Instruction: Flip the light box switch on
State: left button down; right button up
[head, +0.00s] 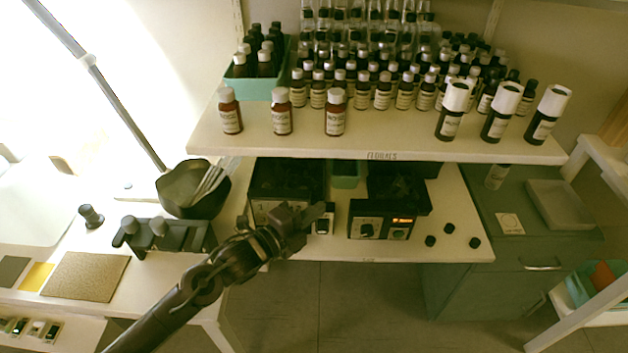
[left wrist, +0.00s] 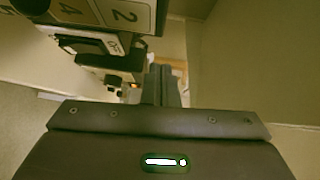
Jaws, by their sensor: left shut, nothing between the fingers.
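A small light-and-dark switch unit (head: 323,224) sits at the lower shelf's front, between two dark boxes; it is probably the light box switch. My left gripper (head: 322,212) is shut and empty, its tip right by this unit in the head view; contact cannot be told. In the left wrist view the shut fingers (left wrist: 162,84) point ahead, with a numbered panel (left wrist: 110,12) and a small labelled unit (left wrist: 116,45) at upper left. The switch position cannot be read. My right gripper is out of view.
The left dark box (head: 285,178) and the right box with an orange display (head: 402,220) flank the gripper. The upper shelf (head: 380,148) above holds many bottles. Floor below is clear.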

pick_arm(q)
notch_tip(320, 180, up, 10)
jog(key=shift+f, duration=0.25)
